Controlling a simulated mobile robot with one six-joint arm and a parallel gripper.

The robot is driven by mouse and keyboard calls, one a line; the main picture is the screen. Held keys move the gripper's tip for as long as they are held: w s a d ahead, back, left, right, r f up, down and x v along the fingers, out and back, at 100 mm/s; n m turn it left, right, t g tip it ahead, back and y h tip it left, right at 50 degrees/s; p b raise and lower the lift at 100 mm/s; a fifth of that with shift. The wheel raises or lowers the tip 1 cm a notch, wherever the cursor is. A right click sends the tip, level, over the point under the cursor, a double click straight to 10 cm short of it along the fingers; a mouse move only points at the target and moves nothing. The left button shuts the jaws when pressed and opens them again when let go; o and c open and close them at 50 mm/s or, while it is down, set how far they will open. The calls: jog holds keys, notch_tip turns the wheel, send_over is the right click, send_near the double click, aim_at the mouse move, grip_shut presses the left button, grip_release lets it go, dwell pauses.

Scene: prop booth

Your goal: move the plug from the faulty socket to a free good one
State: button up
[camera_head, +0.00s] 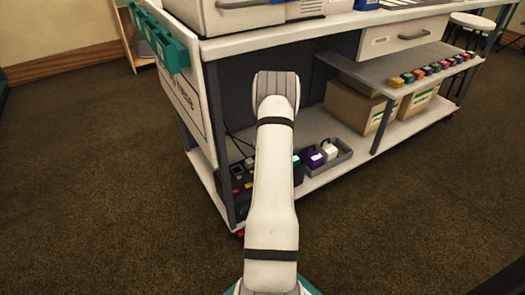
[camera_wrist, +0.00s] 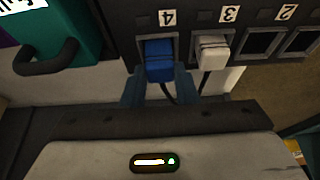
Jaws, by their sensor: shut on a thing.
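In the wrist view a dark socket strip (camera_wrist: 190,18) carries upside-down labels 4, 3 and 2. A blue plug (camera_wrist: 158,62) sits at the opening by label 4, with a dark cord below it. My gripper (camera_wrist: 160,84) has its teal fingers shut on the blue plug, one on each side. No fault mark is visible. In the head view my arm hides the gripper and the blue plug.
In the wrist view a teal object (camera_wrist: 60,35) with a dark handle is at upper left. In the head view a grey tray (camera_head: 340,158) with small items and cardboard boxes (camera_head: 355,108) stand on the lower shelf (camera_head: 320,180) of the workbench (camera_head: 300,35). The carpet around is clear.

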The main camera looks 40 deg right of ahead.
jog(key=shift+f, duration=0.4)
jog(key=o, duration=1.1)
jog(key=shift+c, duration=0.2)
jog(key=p+v, duration=0.3)
jog(key=v, duration=0.4)
jog(key=shift+s+r, duration=0.2)
jog(key=shift+r, duration=0.1)
jog(key=shift+s, duration=0.1)
